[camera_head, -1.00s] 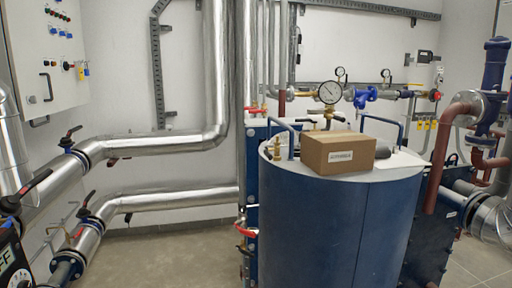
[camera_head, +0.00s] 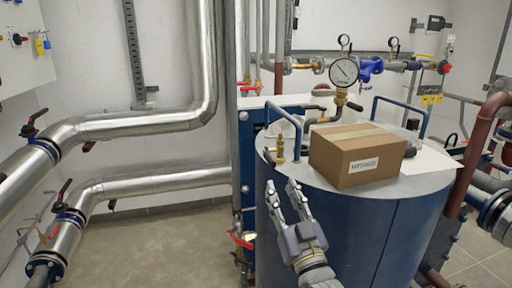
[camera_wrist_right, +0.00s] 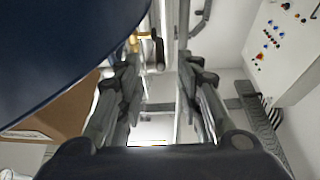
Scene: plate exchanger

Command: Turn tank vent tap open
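A small brass tap (camera_head: 280,148) stands upright on the left part of the blue tank's (camera_head: 345,235) grey top, beside a blue lifting handle. I take it to be the vent tap; its lever position is too small to tell. In the right wrist view a brass piece (camera_wrist_right: 133,41) shows beyond the fingertips. My right gripper (camera_head: 283,186) is open and empty, in front of the tank's left side and a little below the tap, apart from it. In the wrist view its two fingers (camera_wrist_right: 158,75) are spread wide. My left gripper is out of view.
A cardboard box (camera_head: 355,155) sits on the tank top right of the tap, with a white sheet (camera_head: 425,161) beside it. A gauge (camera_head: 344,71) rises behind. A blue frame with red-handled valves (camera_head: 241,240) stands left of the tank. Floor at left is clear.

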